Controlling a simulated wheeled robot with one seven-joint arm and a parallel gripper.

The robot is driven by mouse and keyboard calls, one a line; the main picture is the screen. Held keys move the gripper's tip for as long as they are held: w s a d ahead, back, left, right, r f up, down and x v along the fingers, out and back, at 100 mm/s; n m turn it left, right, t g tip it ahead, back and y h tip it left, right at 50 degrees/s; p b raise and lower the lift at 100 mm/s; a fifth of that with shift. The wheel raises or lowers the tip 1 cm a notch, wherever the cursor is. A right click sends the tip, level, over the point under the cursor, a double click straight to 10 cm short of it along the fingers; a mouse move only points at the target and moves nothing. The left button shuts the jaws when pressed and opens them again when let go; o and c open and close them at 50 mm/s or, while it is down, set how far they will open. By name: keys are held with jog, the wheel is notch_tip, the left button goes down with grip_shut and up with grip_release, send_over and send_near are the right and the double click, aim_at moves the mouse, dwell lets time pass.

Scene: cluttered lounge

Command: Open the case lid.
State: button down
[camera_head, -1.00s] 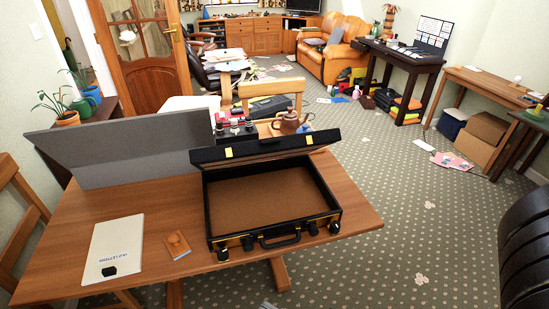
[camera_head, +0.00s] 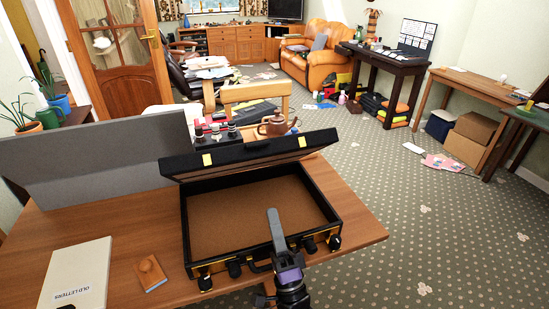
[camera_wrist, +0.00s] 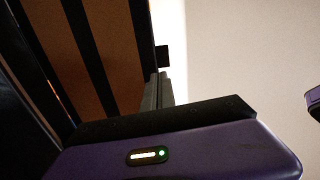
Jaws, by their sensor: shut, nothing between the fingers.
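The black briefcase (camera_head: 190,235) lies on the wooden table in the head view, its latches and handle towards me. Its lid (camera_head: 240,154) stands raised at the back, showing two yellow patches on its front edge. The brown inside of the case is exposed and looks empty. My gripper (camera_head: 273,214), with grey fingers and a purple body, is shut and empty. It overlaps the front edge of the case near the handle; I cannot tell whether it touches. The wrist view shows the fingers (camera_wrist: 160,88) beside a brown surface with dark bands, which I cannot identify surely.
The table (camera_head: 350,240) also holds a grey panel (camera_head: 100,158), a white "OLD LETTERS" folder (camera_head: 78,270) and a small orange-brown block (camera_head: 151,273). Behind the lid are a teapot (camera_head: 274,126) and a chair (camera_head: 255,92). Open carpet (camera_head: 440,235) lies to the right.

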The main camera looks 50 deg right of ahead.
jog(key=m, duration=0.2)
jog(key=p, duration=0.5)
send_near(260, 146)
jog(key=shift+h, duration=0.3)
jog(key=x, duration=0.6)
jog(key=shift+w+d+r, duration=0.1)
jog(key=shift+w+d, duration=0.1)
jog(key=shift+w, duration=0.25)
jog(key=shift+r, duration=0.1)
jog(key=shift+w+d+r, duration=0.1)
jog(key=shift+r, duration=0.05)
jog(key=w+d+r+p, duration=0.1)
jog(key=r+p, duration=0.1)
jog(key=w+d+r+g+y+p, duration=0.1)
jog(key=w+r+p, duration=0.1)
jog(key=w+d+r+g+p, duration=0.1)
jog(key=w+r, duration=0.1)
jog(key=shift+w+d+r+y+p, duration=0.25)
jog(key=shift+d+y+p, duration=0.05)
jog(key=shift+p, duration=0.1)
jog(key=w+d+r+b, duration=0.1)
jog(key=w+d+r, duration=0.1)
jog(key=w+d, duration=0.3)
jog(key=w+d+r+g+y+b, duration=0.1)
jog(key=w+d+r, duration=0.2)
jog(key=w, duration=0.6)
jog(key=shift+w+d+r+g, duration=0.2)
jog(key=shift+w+d+g, duration=0.1)
jog(key=shift+d, duration=0.75)
